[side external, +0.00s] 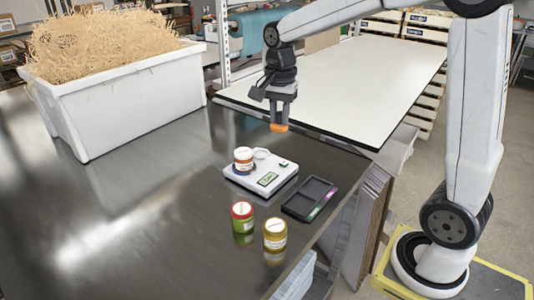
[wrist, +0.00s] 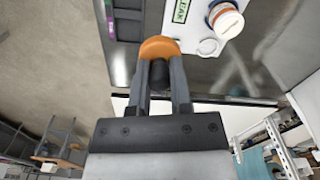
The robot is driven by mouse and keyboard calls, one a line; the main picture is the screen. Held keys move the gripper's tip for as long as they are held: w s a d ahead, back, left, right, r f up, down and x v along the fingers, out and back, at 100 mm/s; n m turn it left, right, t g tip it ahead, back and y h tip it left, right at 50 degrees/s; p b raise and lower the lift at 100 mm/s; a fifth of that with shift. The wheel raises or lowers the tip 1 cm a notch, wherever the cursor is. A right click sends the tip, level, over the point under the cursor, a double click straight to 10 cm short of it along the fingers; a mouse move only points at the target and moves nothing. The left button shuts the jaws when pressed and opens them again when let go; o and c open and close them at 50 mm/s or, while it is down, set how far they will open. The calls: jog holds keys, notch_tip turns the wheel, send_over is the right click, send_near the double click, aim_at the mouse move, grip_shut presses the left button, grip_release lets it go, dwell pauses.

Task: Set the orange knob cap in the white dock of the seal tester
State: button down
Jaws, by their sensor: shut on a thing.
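My gripper (side external: 280,119) is shut on the orange knob cap (side external: 279,127) and holds it in the air, above and beyond the seal tester. In the wrist view the cap (wrist: 159,46) sits between the fingertips (wrist: 160,68). The seal tester (side external: 245,179) is a flat white device on the dark table, with a green display (side external: 268,179). Its white dock (side external: 261,154) appears as a small round ring at the back edge, empty. In the wrist view the dock (wrist: 208,46) lies right of the cap. A white-lidded jar (side external: 243,160) stands on the tester beside the dock.
A black tray (side external: 310,198) lies right of the tester. A red-lidded jar (side external: 242,217) and a yellow jar (side external: 275,234) stand in front. A white bin (side external: 130,103) of shredded paper is at left. A white board (side external: 345,83) is behind. The table's middle left is clear.

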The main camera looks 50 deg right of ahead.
jog(key=w+d+f, duration=0.4)
jog(key=w+d, duration=0.1)
jog(key=w, duration=0.3)
send_over(261, 155)
notch_tip(261, 155, down, 8)
jog(key=shift+f, duration=0.15)
jog(key=shift+f, duration=2.65)
jog(key=shift+f, duration=0.7)
dwell(0.9)
jog(key=shift+c, duration=2.3)
grip_release()
